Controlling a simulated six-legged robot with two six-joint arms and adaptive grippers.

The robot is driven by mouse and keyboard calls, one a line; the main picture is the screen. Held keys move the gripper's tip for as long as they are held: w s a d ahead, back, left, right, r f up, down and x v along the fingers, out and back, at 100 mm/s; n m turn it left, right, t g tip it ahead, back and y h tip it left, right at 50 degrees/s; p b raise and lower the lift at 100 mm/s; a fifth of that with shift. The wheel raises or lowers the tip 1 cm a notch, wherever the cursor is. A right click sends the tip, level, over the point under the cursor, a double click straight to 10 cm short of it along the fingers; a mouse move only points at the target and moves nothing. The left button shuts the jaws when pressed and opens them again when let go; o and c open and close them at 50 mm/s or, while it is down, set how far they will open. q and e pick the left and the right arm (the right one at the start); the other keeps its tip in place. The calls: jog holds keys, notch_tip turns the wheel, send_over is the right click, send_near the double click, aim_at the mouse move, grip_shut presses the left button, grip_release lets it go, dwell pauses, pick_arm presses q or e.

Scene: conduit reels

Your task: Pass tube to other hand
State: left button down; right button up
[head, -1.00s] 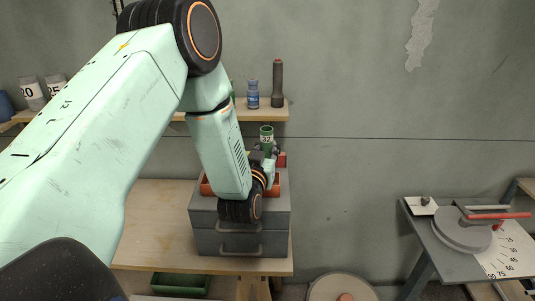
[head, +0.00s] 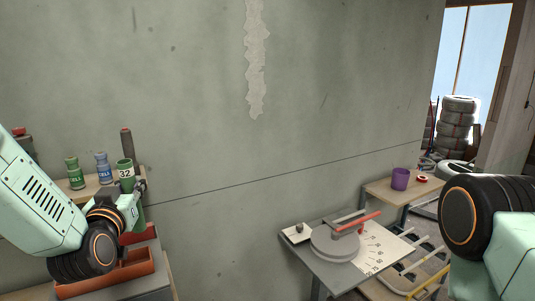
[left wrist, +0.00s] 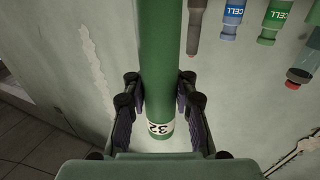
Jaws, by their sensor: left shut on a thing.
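A green tube (head: 125,168) with a white "32" label stands upright above the red tray at the left of the head view. My left gripper (head: 133,208) is shut on it, partly hidden behind my own wrist. In the left wrist view the tube (left wrist: 156,50) runs between the two dark fingers of my left gripper (left wrist: 158,92), with its labelled end towards the camera. My right arm shows at the right edge of the head view. Its gripper is out of view.
A red tray (head: 130,271) lies below the tube. A shelf (head: 93,187) with green and blue cells and a dark torch is close behind it. A bending table (head: 335,270) stands lower centre, and a purple cup (head: 399,179) on a bench behind. Open air lies between my arms.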

pick_arm(q)
jog(key=s+d+f+m+h+b, duration=0.35)
jog(key=d+f+h, duration=0.2)
jog(key=f, duration=0.25)
jog(key=s+d+f+m+h+b, duration=0.3)
jog(key=s+d+f+h+b, duration=0.15)
jog(key=d+f, duration=0.3)
jog(key=s+d+f+g+h+b, duration=0.1)
jog(key=s+f+b, duration=0.3)
jog(key=f, duration=0.4)
jog(key=s+d+f+m+h+b, duration=0.1)
jog(key=s+f+b, duration=0.4)
jog(key=f, duration=0.3)
jog(key=shift+s+f+g, duration=0.2)
jog(key=shift+s+g, duration=0.15)
jog(key=shift+g, duration=0.05)
jog(key=shift+w+m, duration=0.1)
jog(key=shift+m, duration=0.15)
